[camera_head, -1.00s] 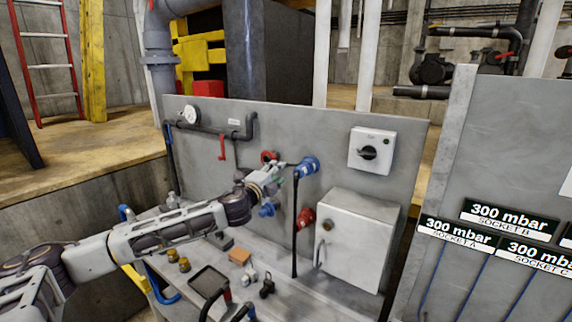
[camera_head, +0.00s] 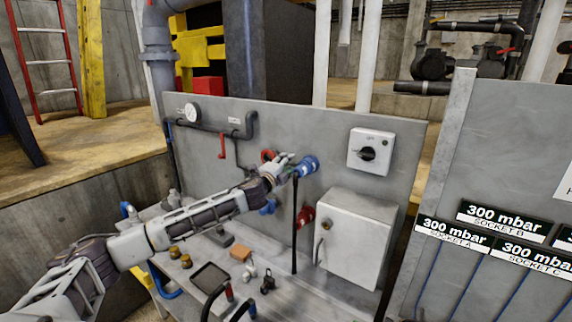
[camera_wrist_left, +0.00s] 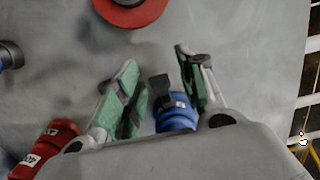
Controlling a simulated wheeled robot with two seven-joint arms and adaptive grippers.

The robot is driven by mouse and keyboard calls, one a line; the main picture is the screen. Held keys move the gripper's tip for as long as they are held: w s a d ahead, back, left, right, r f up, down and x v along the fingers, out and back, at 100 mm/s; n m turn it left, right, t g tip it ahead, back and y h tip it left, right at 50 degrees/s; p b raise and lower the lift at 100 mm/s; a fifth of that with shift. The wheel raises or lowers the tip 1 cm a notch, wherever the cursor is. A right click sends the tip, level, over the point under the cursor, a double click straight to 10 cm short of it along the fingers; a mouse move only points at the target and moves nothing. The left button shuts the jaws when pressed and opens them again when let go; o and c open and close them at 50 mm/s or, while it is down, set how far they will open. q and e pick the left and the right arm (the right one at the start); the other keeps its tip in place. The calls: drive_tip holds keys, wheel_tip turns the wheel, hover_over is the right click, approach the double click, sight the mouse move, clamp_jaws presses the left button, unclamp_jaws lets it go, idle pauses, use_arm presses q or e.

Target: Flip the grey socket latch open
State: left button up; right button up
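My left gripper (camera_head: 285,165) is at the grey panel, just left of the upper blue connector (camera_head: 307,166) with a black cable hanging from it. In the left wrist view my left gripper (camera_wrist_left: 160,90) has its two green-padded fingers spread apart. A blue fitting (camera_wrist_left: 177,117) with a dark grey flap (camera_wrist_left: 160,92), which looks like the socket latch, shows between the fingers, nearer the right one. I cannot tell whether either finger touches it. The lower part of the blue fitting is hidden by the gripper body. My right gripper is not in view.
A red connector (camera_head: 304,216) and a lower blue socket (camera_head: 268,206) are close by. A red round part (camera_wrist_left: 130,10) is ahead of the fingers. A white box (camera_head: 355,240) stands right, below a rotary switch (camera_head: 369,152). Small items and a tray (camera_head: 210,277) lie on the bench.

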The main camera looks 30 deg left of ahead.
use_arm(q)
drive_tip(key=shift+w, duration=0.1)
drive_tip(key=shift+c, duration=0.5)
clamp_jaws()
drive_tip(key=shift+w+a+f+m+h, duration=0.1)
drive_tip(key=shift+w+m+h, duration=0.15)
drive_tip(key=shift+m+h, duration=0.55)
drive_tip(key=shift+w+a+m+h, duration=0.1)
drive_tip(key=shift+w+m+h, duration=0.25)
drive_tip(key=shift+h, duration=0.75)
drive_tip(key=shift+w+d+f+m+g+h, duration=0.15)
drive_tip(key=shift+m+g+h, duration=0.1)
drive_tip(key=shift+m+h, duration=0.35)
drive_tip(key=shift+w+a+r+m+g+h, duration=0.1)
drive_tip(key=shift+m+g+h, duration=0.25)
drive_tip(key=shift+h, duration=0.45)
drive_tip(key=shift+w+d+f+m+g+h, duration=0.1)
drive_tip(key=shift+w+m+g+h, duration=0.1)
drive_tip(key=shift+m+h, duration=0.4)
drive_tip(key=shift+o, duration=0.2)
unclamp_jaws()
drive_tip(key=shift+o, duration=0.3)
